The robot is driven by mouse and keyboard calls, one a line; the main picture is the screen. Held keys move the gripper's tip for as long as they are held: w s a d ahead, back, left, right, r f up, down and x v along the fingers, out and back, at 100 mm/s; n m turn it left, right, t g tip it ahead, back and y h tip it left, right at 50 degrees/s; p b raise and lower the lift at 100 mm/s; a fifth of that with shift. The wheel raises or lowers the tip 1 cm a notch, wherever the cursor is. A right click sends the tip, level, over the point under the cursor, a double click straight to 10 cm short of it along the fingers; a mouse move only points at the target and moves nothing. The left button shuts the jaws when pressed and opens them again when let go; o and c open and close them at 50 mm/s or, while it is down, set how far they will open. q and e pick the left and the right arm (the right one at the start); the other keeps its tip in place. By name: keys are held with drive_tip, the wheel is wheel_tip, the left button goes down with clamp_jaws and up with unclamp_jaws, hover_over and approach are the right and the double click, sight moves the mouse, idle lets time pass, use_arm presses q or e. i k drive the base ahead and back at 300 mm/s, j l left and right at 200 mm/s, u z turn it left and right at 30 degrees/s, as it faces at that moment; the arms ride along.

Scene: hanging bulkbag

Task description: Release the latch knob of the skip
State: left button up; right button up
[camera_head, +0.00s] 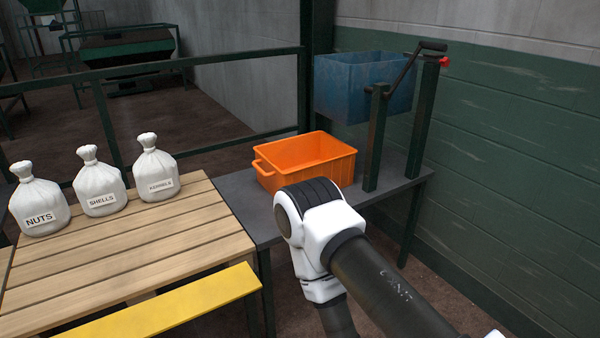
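The skip (350,90) is a blue open-topped box hanging between dark green posts at the back right. A dark handle bar (407,65) runs up along its right side to a black grip (433,46). A small red knob (444,62), which looks like the latch knob, sits at the top of the right post (424,115). One of my arms, white and black, reaches in from the lower right and ends well below and in front of the skip. Neither gripper's fingers show in this view.
An orange crate (270,181) stands on a grey table (236,198) in front of the skip. White sacks labelled NUTS (38,197), SHELLS (98,180) and KERNELS (156,165) stand on a wooden table (120,258). A green wall (500,140) is close on the right.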

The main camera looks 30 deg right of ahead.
sight(444, 62)
drive_tip(key=z, duration=1.8)
